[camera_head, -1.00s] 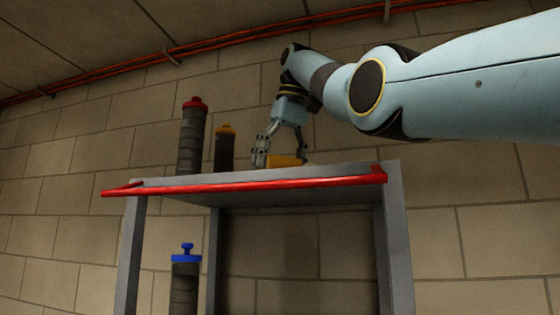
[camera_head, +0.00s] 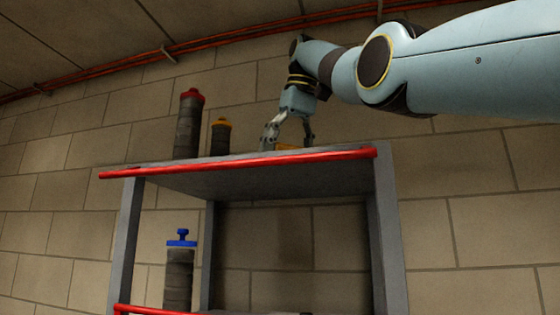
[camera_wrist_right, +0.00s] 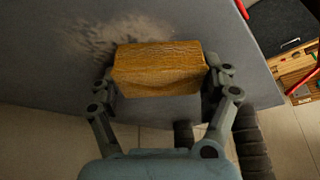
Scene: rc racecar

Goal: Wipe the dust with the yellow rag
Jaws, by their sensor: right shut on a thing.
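The yellow rag (camera_wrist_right: 160,70) is a folded block between the fingers of my right gripper (camera_wrist_right: 162,82), which is shut on it. In the head view my right gripper (camera_head: 288,140) points down at the shelf top, and only a sliver of the rag (camera_head: 288,147) shows above the edge. The dust (camera_wrist_right: 110,35) is a pale, blotchy patch on the grey shelf top (camera_wrist_right: 40,75), beside and partly behind the rag in the wrist view. I cannot tell whether the rag touches the surface. My left gripper is not in view.
A red-capped canister (camera_head: 188,125) and an orange-capped canister (camera_head: 220,138) stand on the shelf top, left of my gripper. A blue-capped canister (camera_head: 179,275) stands on the level below. A red rail (camera_head: 240,163) runs along the front edge. A brick wall (camera_head: 480,170) is behind.

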